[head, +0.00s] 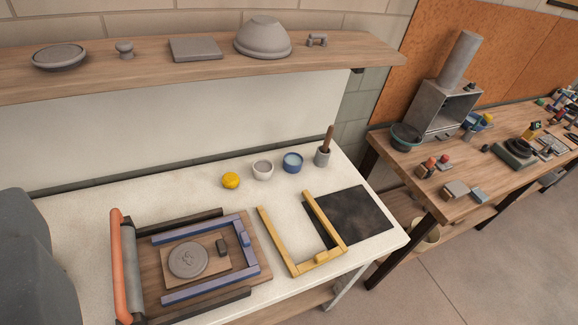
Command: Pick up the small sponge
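A small round yellow object (230,181), which looks like the small sponge, sits on the pale worktop (90,195) toward its back edge. It stands just left of a small whitish bowl (262,170), and nothing covers it. My gripper does not show in the head view, so its state and its place relative to the sponge cannot be seen.
Right of the sponge are a blue cup (292,162) and a grey pot with a brown handle (323,156). In front lie a yellow U-shaped frame (297,268), a dark slab (362,213) and a board with a blue frame (208,288). A wooden shelf (205,75) hangs above.

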